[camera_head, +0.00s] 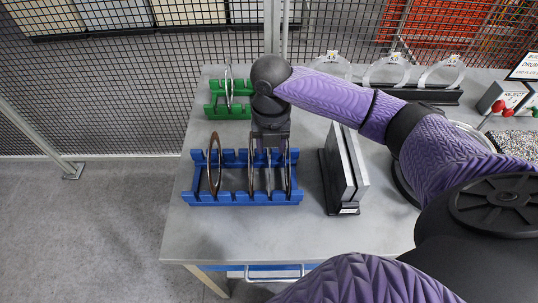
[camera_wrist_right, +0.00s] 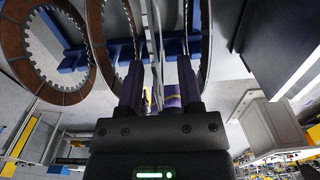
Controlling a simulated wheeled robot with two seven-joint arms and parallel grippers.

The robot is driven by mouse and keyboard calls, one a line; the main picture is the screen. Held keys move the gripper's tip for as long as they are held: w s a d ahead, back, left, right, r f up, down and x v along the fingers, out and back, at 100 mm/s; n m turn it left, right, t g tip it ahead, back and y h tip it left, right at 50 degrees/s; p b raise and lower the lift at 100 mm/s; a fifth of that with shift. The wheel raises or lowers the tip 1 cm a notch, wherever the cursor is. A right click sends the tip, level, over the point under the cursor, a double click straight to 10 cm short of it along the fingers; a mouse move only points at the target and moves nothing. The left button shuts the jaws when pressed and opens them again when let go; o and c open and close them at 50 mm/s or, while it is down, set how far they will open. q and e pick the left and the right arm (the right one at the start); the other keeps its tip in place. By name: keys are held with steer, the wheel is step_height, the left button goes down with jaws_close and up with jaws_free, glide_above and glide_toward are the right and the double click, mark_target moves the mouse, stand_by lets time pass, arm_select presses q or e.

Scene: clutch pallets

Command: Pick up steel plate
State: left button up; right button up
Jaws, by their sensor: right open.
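A blue rack (camera_head: 240,198) on the grey table holds several thin ring plates standing on edge. A brown-faced ring (camera_head: 214,165) stands in its left part. A thin steel plate (camera_head: 268,178) stands in its right part among other rings. My right gripper (camera_head: 270,148) points down over that right part, jaws open. In the right wrist view, the fingers (camera_wrist_right: 160,90) stand either side of thin steel edges (camera_wrist_right: 156,45), with brown toothed rings (camera_wrist_right: 40,75) to the left. Whether the fingers touch any plate is unclear. My left gripper is out of view.
A green rack (camera_head: 228,112) with a ring stands behind the blue rack. A black holder with upright grey slabs (camera_head: 345,170) stands close to the right. Clear ring stands (camera_head: 386,70) line the back. The table front is clear.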

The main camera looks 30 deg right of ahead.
steer(key=shift+w, duration=0.1)
jaws_close()
stand_by(1.3)
